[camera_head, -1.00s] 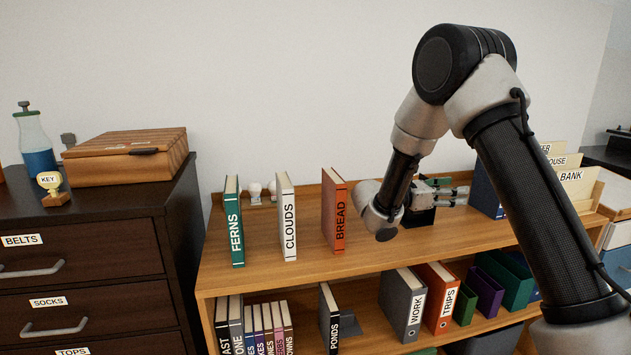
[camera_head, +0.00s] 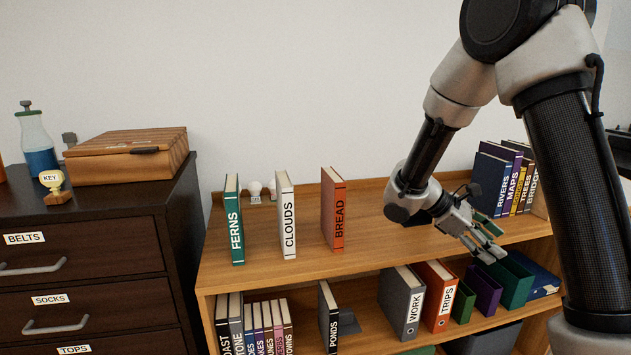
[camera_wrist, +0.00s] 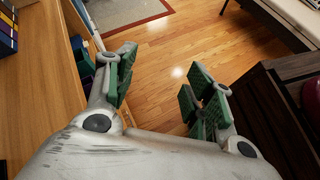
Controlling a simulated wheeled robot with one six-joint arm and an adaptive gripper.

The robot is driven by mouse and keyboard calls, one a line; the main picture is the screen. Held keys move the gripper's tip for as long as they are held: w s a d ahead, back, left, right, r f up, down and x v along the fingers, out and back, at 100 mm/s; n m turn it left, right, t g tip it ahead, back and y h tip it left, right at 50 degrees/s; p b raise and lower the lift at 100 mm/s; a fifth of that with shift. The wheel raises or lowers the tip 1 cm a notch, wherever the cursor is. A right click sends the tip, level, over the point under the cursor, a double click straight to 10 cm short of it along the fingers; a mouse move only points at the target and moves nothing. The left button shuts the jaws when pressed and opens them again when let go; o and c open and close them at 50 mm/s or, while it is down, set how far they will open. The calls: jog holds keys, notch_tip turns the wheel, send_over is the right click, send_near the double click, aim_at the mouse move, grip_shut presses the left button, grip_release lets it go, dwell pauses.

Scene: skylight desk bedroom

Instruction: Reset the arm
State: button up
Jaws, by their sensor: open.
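My gripper (camera_head: 490,246) is at the front edge of the bookcase's top shelf, on the right side of the head view. In the wrist view my gripper (camera_wrist: 158,95) has its green-padded fingers spread apart with nothing between them. Past the fingers I see the wooden floor (camera_wrist: 165,55). My arm rises from the lower right and bends down to the wrist. The orange BREAD book (camera_head: 338,215) stands upright to the left of my wrist, apart from it.
The CLOUDS book (camera_head: 288,220) and FERNS book (camera_head: 236,225) stand on the same bookcase top (camera_head: 305,260). A row of books (camera_head: 495,180) stands behind my gripper. Binders and green and purple boxes (camera_head: 485,288) sit below. A dark drawer cabinet (camera_head: 110,245) is at left.

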jog(key=s+a+r+m+t+y, duration=0.1)
jog(key=s+r+m+t+y, duration=0.2)
jog(key=s, duration=0.7)
jog(key=s+a+r+m+t+y, duration=0.2)
jog(key=s+r+m+t+y, duration=0.2)
jog(key=s+r+m+y, duration=0.3)
jog(key=s+r+m, duration=0.1)
jog(key=s+r, duration=0.1)
jog(key=s, duration=0.1)
jog(key=shift+a+r+m+y, duration=0.2)
jog(key=shift+r+m+y, duration=0.1)
jog(key=shift+m+y, duration=0.1)
